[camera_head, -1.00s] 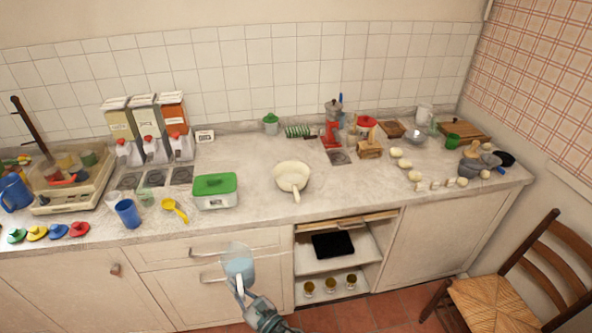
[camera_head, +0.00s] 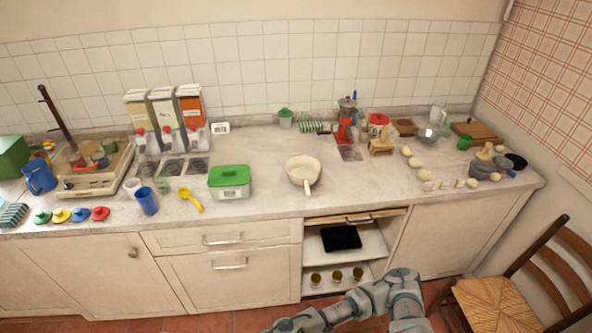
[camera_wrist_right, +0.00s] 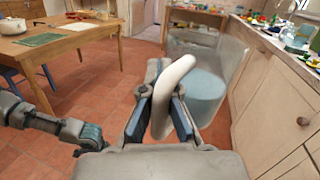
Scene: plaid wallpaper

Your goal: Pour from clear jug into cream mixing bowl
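The cream mixing bowl (camera_head: 301,165) sits upright on the counter, with its handle-like part toward the front edge. It looks empty from here. The clear jug (camera_wrist_right: 222,58) shows in the right wrist view with pale blue contents (camera_wrist_right: 200,95) in its lower part. My right gripper (camera_wrist_right: 168,95) is shut around the jug's whitish handle, and the jug is held off the counter, in front of the cabinets. In the head view only part of my arm shows at the bottom; the jug and both grippers are out of that view.
A green-lidded box (camera_head: 229,182), a yellow scoop (camera_head: 191,200) and a blue cup (camera_head: 146,201) stand left of the bowl. Several pale round items (camera_head: 414,162) lie to its right. The counter around the bowl is clear. A wooden chair (camera_head: 530,265) stands at the right.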

